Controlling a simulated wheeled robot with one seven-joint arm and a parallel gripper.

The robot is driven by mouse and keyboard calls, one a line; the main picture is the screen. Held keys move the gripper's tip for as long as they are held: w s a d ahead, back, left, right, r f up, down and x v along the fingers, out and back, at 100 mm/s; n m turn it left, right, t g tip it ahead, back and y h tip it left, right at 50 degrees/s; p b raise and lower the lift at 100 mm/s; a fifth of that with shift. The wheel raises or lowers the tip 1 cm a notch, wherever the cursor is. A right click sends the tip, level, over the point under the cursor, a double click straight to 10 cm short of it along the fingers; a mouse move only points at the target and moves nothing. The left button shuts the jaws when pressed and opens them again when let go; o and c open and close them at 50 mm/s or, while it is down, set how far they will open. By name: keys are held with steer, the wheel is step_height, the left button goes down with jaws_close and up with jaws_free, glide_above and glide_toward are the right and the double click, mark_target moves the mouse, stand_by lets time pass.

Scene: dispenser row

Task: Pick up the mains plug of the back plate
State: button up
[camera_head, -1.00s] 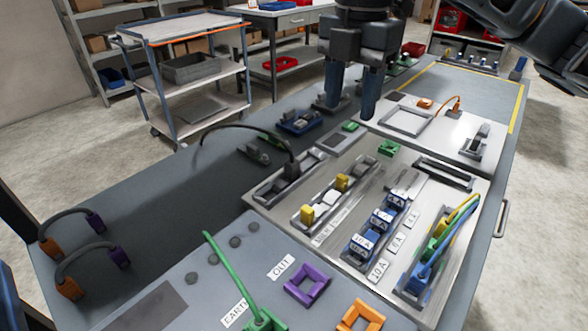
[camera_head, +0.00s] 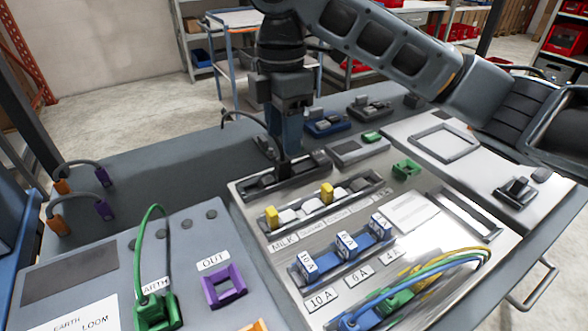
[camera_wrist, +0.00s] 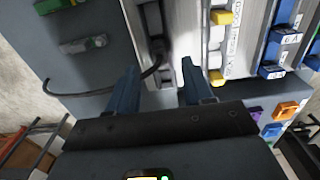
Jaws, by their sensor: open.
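The mains plug (camera_wrist: 161,49) is black, with a black cable (camera_wrist: 75,93) looping off to the left in the wrist view. It stands in a dark strip of the back plate (camera_head: 250,190). In the head view its cable (camera_head: 238,114) shows left of my gripper, while the plug is largely hidden by the fingers. My gripper (camera_head: 286,152) points down over the strip. In the wrist view my gripper (camera_wrist: 160,66) is open, one finger on each side of the plug's line. The plug lies between and just beyond the fingertips; I cannot tell whether they touch it.
Yellow and white switches (camera_head: 327,192) and blue breakers (camera_head: 347,243) stand close on the plate. A blue block (camera_head: 325,125) sits behind. A green cable (camera_head: 140,235) arches at the front left. The grey bench (camera_head: 170,165) left of the plate is mostly clear.

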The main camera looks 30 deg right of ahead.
mark_target(283, 160)
steer(key=shift+a+f, duration=0.1)
steer(key=shift+f, duration=3.1)
steer(key=shift+c, duration=0.4)
jaws_close()
